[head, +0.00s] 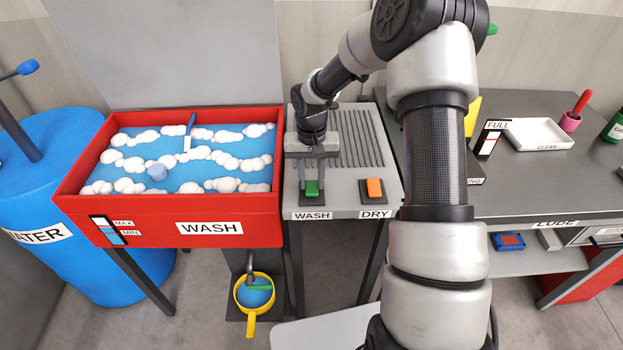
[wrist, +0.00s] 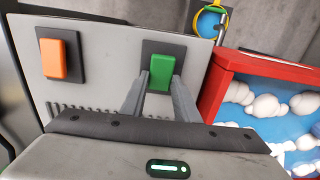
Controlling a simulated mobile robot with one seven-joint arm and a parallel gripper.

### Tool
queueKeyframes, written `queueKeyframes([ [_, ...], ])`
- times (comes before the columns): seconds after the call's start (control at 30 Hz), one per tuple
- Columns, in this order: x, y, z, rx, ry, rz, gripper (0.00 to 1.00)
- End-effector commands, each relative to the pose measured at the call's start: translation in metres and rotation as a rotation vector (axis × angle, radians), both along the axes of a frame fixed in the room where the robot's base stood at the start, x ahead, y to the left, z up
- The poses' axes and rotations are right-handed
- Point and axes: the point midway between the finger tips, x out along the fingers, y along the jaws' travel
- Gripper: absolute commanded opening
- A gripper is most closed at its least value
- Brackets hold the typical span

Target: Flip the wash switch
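The wash switch is a green rocker (head: 312,188) on a dark plate above the WASH label (head: 311,216), on the grey panel. It also shows in the wrist view (wrist: 162,72). My gripper (head: 313,180) points down at it, with its fingers apart. In the wrist view, the two fingertips (wrist: 160,82) stand at either side of the near end of the green rocker, with nothing else between them. I cannot tell whether the fingers touch the rocker.
The orange dry switch (head: 375,188) sits just right of the wash switch. The red wash basin (head: 233,202), with blue water and white foam, adjoins the panel on the left. A dark table (head: 500,190) stands at right.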

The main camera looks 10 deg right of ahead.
Motion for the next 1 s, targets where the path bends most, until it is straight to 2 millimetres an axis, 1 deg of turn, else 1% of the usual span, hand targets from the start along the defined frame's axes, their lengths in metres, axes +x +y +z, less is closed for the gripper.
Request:
queueKeyframes([
  [0.03, 0.000, 0.000, 0.000, 0.000, 0.000, 0.000, 0.13],
  [0.07, 0.000, 0.000, 0.000, 0.000, 0.000, 0.000, 0.08],
  [0.1, 0.000, 0.000, 0.000, 0.000, 0.000, 0.000, 0.06],
  [0.27, -0.001, 0.001, -0.003, -0.008, -0.025, 0.002, 0.06],
  [0.5, -0.006, 0.002, -0.008, -0.039, -0.179, 0.004, 0.06],
  [0.73, -0.008, 0.002, -0.003, -0.060, -0.295, 0.002, 0.06],
  [1.0, -0.010, 0.002, 0.003, -0.064, -0.326, 0.000, 0.06],
])
